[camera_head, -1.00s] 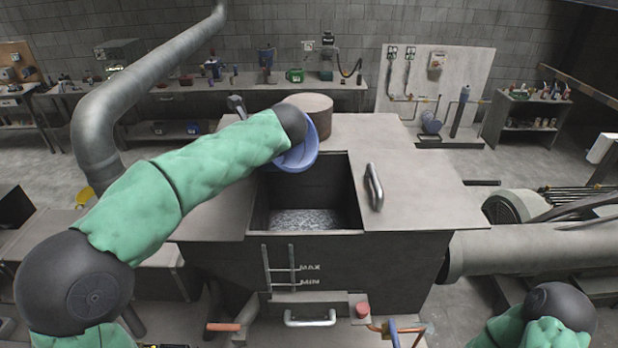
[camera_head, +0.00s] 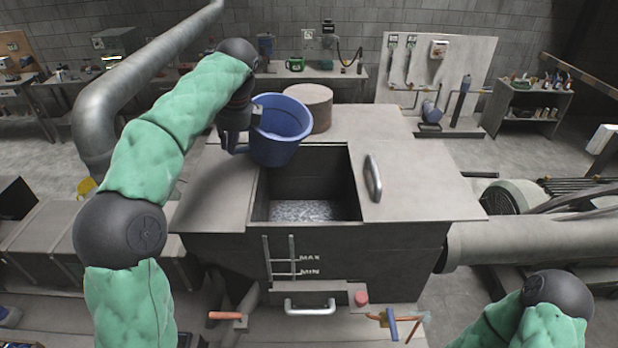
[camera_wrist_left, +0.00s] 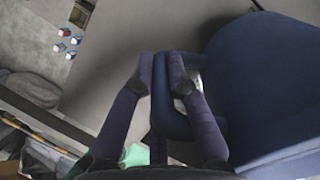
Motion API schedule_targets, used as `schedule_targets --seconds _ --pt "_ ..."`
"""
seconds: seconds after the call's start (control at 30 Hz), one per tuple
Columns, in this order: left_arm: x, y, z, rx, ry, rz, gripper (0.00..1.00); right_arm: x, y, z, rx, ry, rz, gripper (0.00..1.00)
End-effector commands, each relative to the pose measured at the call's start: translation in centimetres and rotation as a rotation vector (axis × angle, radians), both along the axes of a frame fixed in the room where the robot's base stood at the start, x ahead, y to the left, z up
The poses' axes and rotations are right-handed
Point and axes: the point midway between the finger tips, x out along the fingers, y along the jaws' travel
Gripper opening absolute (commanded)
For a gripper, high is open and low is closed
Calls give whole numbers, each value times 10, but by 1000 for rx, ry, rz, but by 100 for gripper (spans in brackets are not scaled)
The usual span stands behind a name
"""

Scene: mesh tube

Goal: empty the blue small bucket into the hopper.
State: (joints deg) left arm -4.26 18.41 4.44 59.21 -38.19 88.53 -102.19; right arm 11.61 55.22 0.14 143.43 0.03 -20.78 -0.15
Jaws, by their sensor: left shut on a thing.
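The blue small bucket (camera_head: 272,149) hangs over the back left edge of the hopper opening, tilted a little with its mouth up and toward me. The part of its inside that shows looks bare; its bottom is hidden. My left gripper (camera_head: 238,138) is shut on the bucket's handle at its left side. In the left wrist view the fingers (camera_wrist_left: 164,78) straddle the handle (camera_wrist_left: 170,112), and the bucket wall (camera_wrist_left: 265,85) fills the right. The hopper (camera_head: 350,246) is open, with grey, shiny material (camera_head: 300,211) at its bottom. My right gripper is out of view.
A slanted lid panel with a handle (camera_head: 373,178) lies right of the opening. A round brownish drum (camera_head: 310,105) stands behind the bucket. A thick grey pipe (camera_head: 95,130) rises at the left. A valve with an orange handle (camera_head: 224,316) is at the front.

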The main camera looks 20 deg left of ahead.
Motion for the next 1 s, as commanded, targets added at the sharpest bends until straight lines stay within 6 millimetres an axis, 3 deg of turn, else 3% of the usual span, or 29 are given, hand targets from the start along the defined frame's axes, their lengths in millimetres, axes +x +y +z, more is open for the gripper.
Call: schedule_targets --seconds 0.3,1.0 --pt "6 10 -17 -165 101 -33 0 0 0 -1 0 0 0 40" --pt "7 13 -16 -307 188 -95 0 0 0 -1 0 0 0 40"
